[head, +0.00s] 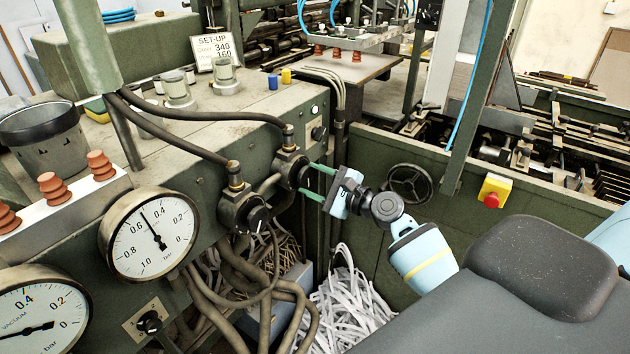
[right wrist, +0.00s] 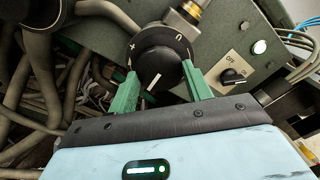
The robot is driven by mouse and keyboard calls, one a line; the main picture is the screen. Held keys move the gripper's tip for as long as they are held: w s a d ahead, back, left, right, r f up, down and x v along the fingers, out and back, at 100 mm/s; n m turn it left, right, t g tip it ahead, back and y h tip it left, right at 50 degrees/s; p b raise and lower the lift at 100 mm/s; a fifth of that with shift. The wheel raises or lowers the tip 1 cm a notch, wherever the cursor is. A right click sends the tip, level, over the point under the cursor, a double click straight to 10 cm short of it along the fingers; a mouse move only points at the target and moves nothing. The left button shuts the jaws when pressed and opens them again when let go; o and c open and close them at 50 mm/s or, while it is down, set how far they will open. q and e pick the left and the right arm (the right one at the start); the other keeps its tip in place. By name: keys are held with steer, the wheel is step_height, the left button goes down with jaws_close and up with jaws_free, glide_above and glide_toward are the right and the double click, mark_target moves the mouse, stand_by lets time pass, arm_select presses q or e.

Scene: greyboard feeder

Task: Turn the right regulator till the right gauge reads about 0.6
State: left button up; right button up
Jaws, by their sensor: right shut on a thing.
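The right gauge (head: 150,234) is a round white dial on the green cabinet front. Its thin needle tip points up and slightly left, between 0.4 and 0.6, at roughly 0.5. The right regulator (head: 291,170) has a black knob, which shows in the right wrist view (right wrist: 160,66) with plus and 0 marks and a white line pointing down and slightly left. My right gripper (head: 313,181) has its green fingers on either side of this knob, shut on it; the fingers partly hide its sides. My left gripper is not in view.
The left regulator (head: 243,211) sits close beside, with hoses around both. The left gauge (head: 38,318) is cut off by the frame. A switch (right wrist: 233,76) is right of the knob. Paper shreds (head: 345,312) lie below. A handwheel (head: 410,184) is behind my right arm.

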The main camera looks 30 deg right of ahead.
steer(key=shift+m, duration=0.4)
steer(key=o, duration=1)
steer(key=shift+c, duration=0.2)
steer(key=v, duration=0.7)
steer(key=shift+s+d+b, duration=0.15)
steer(key=shift+s+b, duration=0.2)
steer(key=shift+b, duration=0.1)
steer(key=shift+f, duration=0.1)
